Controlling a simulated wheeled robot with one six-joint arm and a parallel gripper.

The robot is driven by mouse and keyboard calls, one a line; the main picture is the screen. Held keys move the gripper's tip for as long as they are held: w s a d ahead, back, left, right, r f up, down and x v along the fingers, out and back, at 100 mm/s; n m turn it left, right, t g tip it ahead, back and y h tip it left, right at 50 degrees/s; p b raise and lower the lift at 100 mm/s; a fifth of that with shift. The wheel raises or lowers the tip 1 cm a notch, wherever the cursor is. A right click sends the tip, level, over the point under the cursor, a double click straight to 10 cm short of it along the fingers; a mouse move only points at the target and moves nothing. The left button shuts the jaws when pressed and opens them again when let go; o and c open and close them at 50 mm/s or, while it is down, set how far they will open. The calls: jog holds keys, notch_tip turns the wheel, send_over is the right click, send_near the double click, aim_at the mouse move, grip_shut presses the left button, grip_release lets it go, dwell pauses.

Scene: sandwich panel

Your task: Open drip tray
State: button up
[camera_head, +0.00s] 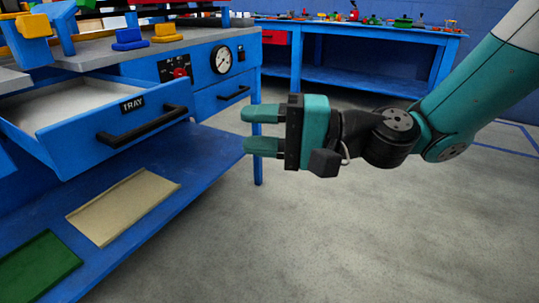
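The drip tray (70,125) is a blue drawer marked "TRAY" on the left, with a pale inside. It stands pulled out from the blue bench. Its black bar handle (142,127) runs along its front face. My gripper (250,130) is at the middle of the view, to the right of the handle and apart from it. Its two teal fingers point left with a gap between them, and nothing is held.
A second blue drawer (222,93) with a small black handle is shut beside the tray, below a round gauge (221,60). A low shelf holds a tan panel (122,205) and a green panel (40,267). Bare concrete floor (370,240) lies to the right. Another blue bench (365,75) stands behind.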

jog(key=shift+s+d+b, duration=0.15)
jog(key=shift+d+b, duration=0.5)
jog(key=shift+d, duration=0.15)
jog(key=s+d+f+n+g+h, duration=0.1)
jog(key=s+d+f+n+h, duration=0.3)
jog(key=s+d+h, duration=0.3)
jog(key=s+d+f+n+g+h, duration=0.2)
jog(key=s+d+f+n+h, duration=0.25)
jog(key=s+d+h, duration=0.3)
notch_tip(320, 180, up, 38)
jog(key=p, duration=3.8)
jog(key=shift+a+r+y+p, duration=0.2)
jog(key=shift+a+y+p, duration=0.15)
jog(key=shift+y+p, duration=0.1)
